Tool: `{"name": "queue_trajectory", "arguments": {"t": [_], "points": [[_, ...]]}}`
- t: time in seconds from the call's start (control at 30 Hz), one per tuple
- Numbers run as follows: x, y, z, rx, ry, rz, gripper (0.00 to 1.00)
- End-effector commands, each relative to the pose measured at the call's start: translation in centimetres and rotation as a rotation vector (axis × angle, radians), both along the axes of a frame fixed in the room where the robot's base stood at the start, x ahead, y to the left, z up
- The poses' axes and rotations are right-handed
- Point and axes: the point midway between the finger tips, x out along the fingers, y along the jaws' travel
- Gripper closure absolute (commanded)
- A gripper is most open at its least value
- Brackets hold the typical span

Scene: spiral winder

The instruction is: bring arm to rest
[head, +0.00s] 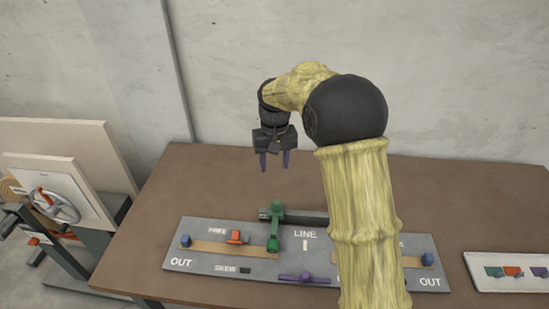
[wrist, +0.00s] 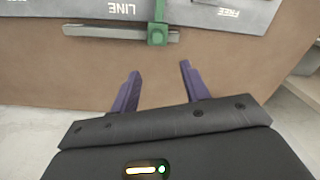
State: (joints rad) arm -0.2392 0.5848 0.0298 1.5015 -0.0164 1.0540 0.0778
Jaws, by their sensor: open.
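My arm rises from the lower right in the head view, bends at a dark joint and reaches left. My gripper (head: 273,160) hangs above the brown table, behind the grey panel, with its purple fingers pointing down. In the wrist view my gripper (wrist: 158,88) is open, with nothing between its two fingers. The fingers are apart from the panel and its green lever.
The grey panel (head: 210,262) on the brown table (head: 190,190) carries a green lever (head: 274,228), a red knob (head: 235,237) and a purple handle (head: 303,278). A white tray (head: 515,284) is at right. A handwheel (head: 55,205) stands at left. A wall is behind.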

Motion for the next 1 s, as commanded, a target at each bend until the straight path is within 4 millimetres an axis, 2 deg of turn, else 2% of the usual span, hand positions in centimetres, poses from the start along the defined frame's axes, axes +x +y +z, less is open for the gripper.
{"name": "queue_trajectory", "arguments": {"t": [0.23, 0.37, 0.47, 0.67, 1.0], "points": [[-0.3, -0.3, 0.0, 0.001, -0.003, -0.003, 0.54], [-1.5, -1.7, 0.2, 0.004, -0.021, -0.019, 0.54], [-3.4, -3.5, 0.2, 0.007, -0.042, -0.038, 0.54], [-8.4, -7.4, -0.1, 0.015, -0.097, -0.084, 0.54], [-18.7, -12.4, -1.5, 0.021, -0.193, -0.164, 0.54]]}}
